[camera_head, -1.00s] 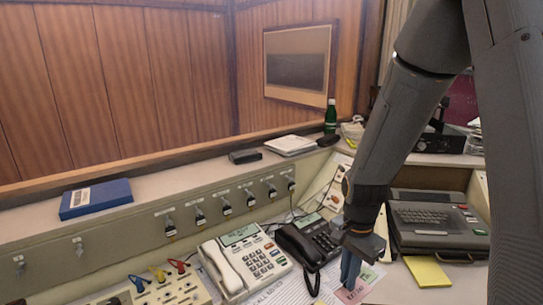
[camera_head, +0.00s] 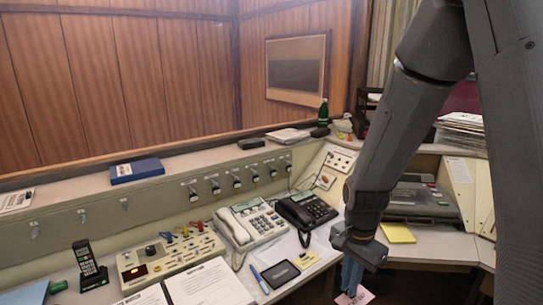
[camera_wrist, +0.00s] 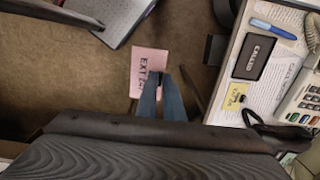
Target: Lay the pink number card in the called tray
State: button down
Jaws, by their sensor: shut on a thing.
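The pink card (camera_head: 355,297), with black print, hangs from my gripper (camera_head: 352,276) at the bottom of the head view. In the wrist view the card (camera_wrist: 149,66) shows beyond the blue fingertips (camera_wrist: 160,88), which are shut on its near edge. The fingers cover part of its print. Brown floor lies behind it, off the desk's edge. The small black tray marked CALLED (camera_wrist: 253,56) lies flat on the desk, right of the card in the wrist view. It looks empty. In the head view the tray (camera_head: 281,274) is left of my gripper.
An open binder (camera_head: 208,287) lies to the left.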

jog(key=shift+w+f+n, duration=0.1)
jog(key=shift+f+n, duration=0.2)
jog(key=w+f+n, duration=0.4)
jog(key=f+n, duration=0.6)
jog(key=f, duration=0.2)
jog(key=shift+w+n, duration=0.25)
jog(key=shift+n, duration=0.05)
